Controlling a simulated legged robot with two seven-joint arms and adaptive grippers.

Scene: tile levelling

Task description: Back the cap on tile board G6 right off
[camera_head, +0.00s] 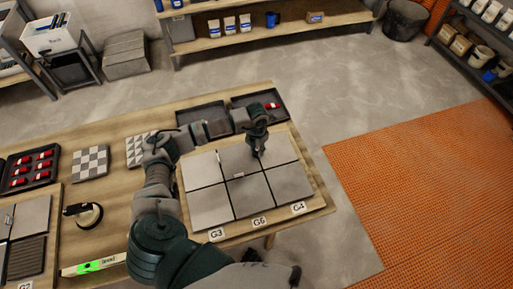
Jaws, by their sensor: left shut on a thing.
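The tile board (322,204) holds grey tiles in two rows and stands at the right end of the wooden bench. Its front labels read G3 (217,234), G6 (259,221) and G4 (298,208). My left gripper (259,153) points down at the seam between the middle and right back tiles. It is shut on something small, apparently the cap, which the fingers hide. A small pale clip (238,176) shows at the seam between the middle column's two tiles. My right gripper is not in view.
A dark tray (240,101) with a red piece (272,106) lies behind the board. A tray of red pieces (30,167), a checkered tile (91,163), a black-handled tool (85,212) and a green level (92,266) lie to the left. Orange matting (430,190) covers the floor at right.

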